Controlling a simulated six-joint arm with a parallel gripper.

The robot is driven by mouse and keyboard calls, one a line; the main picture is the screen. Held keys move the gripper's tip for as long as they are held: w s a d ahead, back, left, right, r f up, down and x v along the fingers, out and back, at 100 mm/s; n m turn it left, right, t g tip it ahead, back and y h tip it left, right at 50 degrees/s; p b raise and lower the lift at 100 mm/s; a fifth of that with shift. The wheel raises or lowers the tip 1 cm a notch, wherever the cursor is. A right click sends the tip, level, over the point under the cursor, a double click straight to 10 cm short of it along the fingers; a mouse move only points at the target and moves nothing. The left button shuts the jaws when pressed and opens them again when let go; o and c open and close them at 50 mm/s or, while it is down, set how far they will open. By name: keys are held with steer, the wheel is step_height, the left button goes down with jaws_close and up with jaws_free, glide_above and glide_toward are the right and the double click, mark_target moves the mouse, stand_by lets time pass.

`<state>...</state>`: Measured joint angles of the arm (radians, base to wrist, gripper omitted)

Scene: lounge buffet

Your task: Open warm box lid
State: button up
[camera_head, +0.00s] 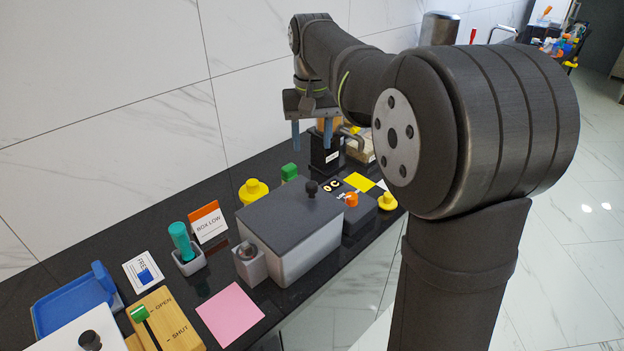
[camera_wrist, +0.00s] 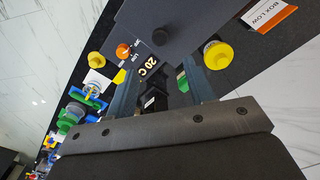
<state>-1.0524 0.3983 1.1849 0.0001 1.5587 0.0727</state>
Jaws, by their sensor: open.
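The warm box (camera_head: 305,255) is a light grey box on the black counter. Its dark grey lid (camera_head: 285,215) lies flat and closed on top, with a black knob (camera_head: 311,188) near its far right corner. The lid (camera_wrist: 180,20) also fills the top middle of the wrist view, with the knob (camera_wrist: 159,66) at its near corner. My gripper (camera_head: 312,143) is open and empty, above the counter beyond the box and apart from the knob. In the wrist view my gripper's fingers (camera_wrist: 160,85) point toward the lid's knob corner.
A control unit (camera_head: 360,216) with an orange dial adjoins the box's right side. A yellow knob (camera_head: 253,190) and green block (camera_head: 289,171) stand behind.

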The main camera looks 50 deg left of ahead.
mark_target(312, 184)
step_height(312, 184, down, 12)
steer(key=shift+r, duration=0.25)
jaws_close()
